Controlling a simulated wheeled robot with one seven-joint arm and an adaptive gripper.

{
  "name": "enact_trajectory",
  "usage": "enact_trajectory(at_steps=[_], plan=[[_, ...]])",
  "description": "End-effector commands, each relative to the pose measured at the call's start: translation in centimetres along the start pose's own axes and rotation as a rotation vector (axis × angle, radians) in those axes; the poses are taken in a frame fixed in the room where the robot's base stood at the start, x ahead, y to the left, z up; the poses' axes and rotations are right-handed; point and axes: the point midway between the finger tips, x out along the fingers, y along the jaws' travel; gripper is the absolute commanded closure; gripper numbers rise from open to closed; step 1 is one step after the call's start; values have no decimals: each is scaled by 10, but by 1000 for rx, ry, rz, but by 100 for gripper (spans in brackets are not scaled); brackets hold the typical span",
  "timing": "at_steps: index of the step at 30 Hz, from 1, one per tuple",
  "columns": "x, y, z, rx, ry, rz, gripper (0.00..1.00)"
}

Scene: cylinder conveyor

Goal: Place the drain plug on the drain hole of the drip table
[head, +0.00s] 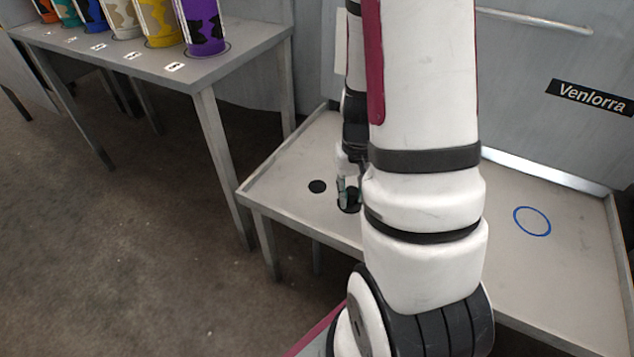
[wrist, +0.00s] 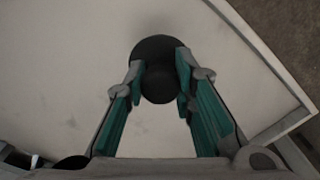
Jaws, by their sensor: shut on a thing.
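The grey drip table (head: 285,205) stands in the middle of the head view. A flat black round spot, which looks like the drain hole (head: 317,186), is in its left part. My gripper (head: 348,196) is just right of that spot, low over the table and partly behind my arm. In the wrist view, my gripper (wrist: 158,82) has its teal-padded fingers shut on the black drain plug (wrist: 157,50), with its round knob between the fingertips. The plug also shows as a dark shape under the fingers in the head view (head: 347,207). I cannot tell whether it touches the table.
A blue ring (head: 532,221) marks the table's right part. The table has a raised rim (head: 300,229). A side table (head: 135,55) at upper left holds several coloured cylinders (head: 203,25). A grey wall panel labelled Venlorra (head: 590,97) stands behind.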

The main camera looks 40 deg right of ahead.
Motion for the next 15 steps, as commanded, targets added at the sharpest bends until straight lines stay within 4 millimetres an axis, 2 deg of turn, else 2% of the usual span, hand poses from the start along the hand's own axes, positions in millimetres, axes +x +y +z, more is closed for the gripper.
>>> enact_trajectory(at_steps=[1, 9, 15], plan=[[2, -7, -13, -7, 2, 2, 100], [9, -41, -69, -6, 1, 2, 100], [13, -59, -101, -2, 1, 1, 100]])
